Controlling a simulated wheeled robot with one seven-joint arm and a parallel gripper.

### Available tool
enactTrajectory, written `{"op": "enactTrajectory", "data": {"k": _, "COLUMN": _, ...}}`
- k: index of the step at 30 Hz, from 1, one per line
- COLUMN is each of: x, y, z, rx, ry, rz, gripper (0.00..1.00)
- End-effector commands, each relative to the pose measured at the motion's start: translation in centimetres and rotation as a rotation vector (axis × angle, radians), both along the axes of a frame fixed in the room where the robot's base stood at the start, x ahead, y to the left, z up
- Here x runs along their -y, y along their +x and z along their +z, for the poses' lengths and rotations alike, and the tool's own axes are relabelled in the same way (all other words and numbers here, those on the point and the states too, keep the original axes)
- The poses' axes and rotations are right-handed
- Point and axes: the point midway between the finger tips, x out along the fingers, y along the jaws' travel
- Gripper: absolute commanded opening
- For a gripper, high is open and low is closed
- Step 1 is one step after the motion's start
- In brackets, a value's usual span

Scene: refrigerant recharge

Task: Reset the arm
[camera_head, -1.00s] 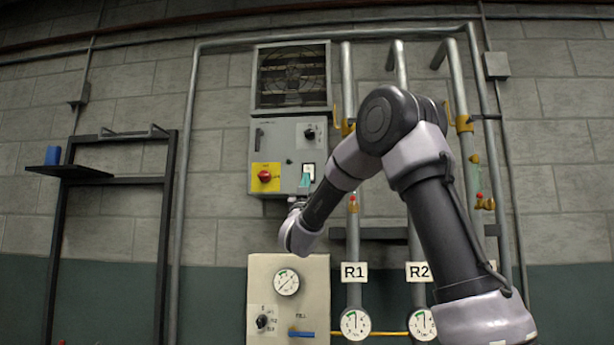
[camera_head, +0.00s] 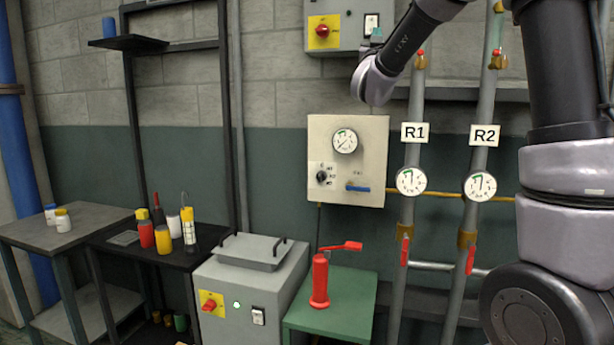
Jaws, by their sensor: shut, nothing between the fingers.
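My arm comes in from the right edge and crosses the top right of the head view, and its rounded pale wrist (camera_head: 372,84) hangs left of pipe R1. My gripper (camera_head: 376,40) is small at this distance, just above the wrist, in front of the lower part of the grey control box (camera_head: 345,35). It is shut and I see nothing held in it. It overlaps the area just below the box's white rocker switch (camera_head: 371,22); whether it touches the box I cannot tell. The elbow and upper links are cut off by the frame.
A beige gauge panel (camera_head: 376,140) and pipes with labels R1 (camera_head: 415,132) and R2 (camera_head: 484,135) stand below and beside the wrist. A red hand pump (camera_head: 320,280) is on a green table (camera_head: 345,312). A grey machine (camera_head: 250,280) and a bottle shelf (camera_head: 125,250) are left.

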Motion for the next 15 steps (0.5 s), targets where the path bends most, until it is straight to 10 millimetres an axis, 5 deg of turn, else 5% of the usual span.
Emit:
{"op": "enactTrajectory", "data": {"k": 8, "x": 3.0, "y": -3.4, "z": -3.1, "rx": -0.385, "ry": 0.192, "rz": 0.228, "gripper": 0.00}}
{"op": "enactTrajectory", "data": {"k": 15, "x": 3.3, "y": -10.2, "z": -9.9, "rx": -0.783, "ry": 0.316, "rz": 0.360, "gripper": 0.00}}
